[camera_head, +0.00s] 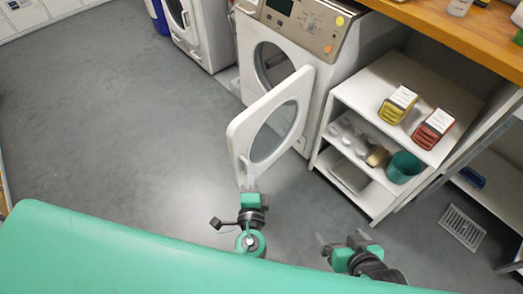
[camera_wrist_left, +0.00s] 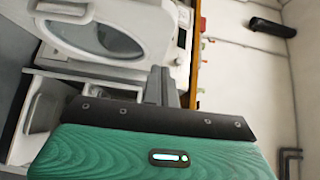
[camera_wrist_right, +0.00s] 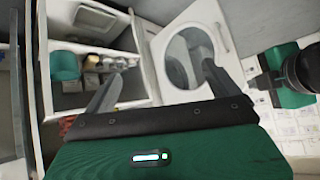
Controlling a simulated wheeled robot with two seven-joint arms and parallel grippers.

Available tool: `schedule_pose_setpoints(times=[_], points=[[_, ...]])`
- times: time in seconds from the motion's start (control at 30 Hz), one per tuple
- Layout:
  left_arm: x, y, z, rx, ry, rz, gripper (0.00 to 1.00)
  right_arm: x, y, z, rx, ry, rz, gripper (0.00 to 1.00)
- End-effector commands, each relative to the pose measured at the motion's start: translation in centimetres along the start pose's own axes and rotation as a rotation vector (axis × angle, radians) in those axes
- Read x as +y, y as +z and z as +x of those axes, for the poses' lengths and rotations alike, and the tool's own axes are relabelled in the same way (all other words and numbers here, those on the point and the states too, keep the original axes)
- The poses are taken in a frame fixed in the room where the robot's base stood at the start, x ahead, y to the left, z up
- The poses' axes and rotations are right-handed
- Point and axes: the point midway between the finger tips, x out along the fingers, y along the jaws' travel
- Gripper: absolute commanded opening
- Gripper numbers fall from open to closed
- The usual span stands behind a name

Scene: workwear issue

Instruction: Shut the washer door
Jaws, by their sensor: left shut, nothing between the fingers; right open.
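The washer (camera_head: 300,22) stands at the top middle of the head view, with its round drum opening uncovered. Its white door (camera_head: 240,132), with a round glass window, stands swung wide open toward me. My left gripper (camera_head: 247,172) is shut and empty at the door's lower free edge; I cannot tell if it touches. In the left wrist view the door (camera_wrist_left: 150,38) lies just beyond the closed fingers (camera_wrist_left: 161,85). My right gripper (camera_head: 341,240) is open and empty, lower right of the door.
A white shelf unit (camera_head: 362,85) with yellow (camera_head: 398,104) and red (camera_head: 433,128) boxes and a teal bin (camera_head: 404,167) stands right of the washer. A wooden counter (camera_head: 455,38) runs above it. A second machine (camera_head: 200,35) stands to the left. The grey floor at left is clear.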

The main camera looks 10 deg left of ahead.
Motion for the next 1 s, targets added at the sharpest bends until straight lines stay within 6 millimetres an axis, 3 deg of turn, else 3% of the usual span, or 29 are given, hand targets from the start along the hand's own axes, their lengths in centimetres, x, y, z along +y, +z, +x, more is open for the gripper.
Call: schedule_pose_setpoints(times=[0.27,0.67,1.0], points=[[-1.2,0.0,1.9,-0.008,-0.032,0.008,0.0,0.2,-0.4,-0.9,-0.013,0.006,0.001,0.93],[-1.4,0.1,10.1,-0.007,-0.029,0.006,0.0,1.6,0.3,-2.2,-0.125,0.044,0.006,0.93],[-1.4,2.8,12.7,-0.007,-0.028,0.007,0.0,2.6,0.9,-3.4,-0.213,0.071,0.014,0.93]])
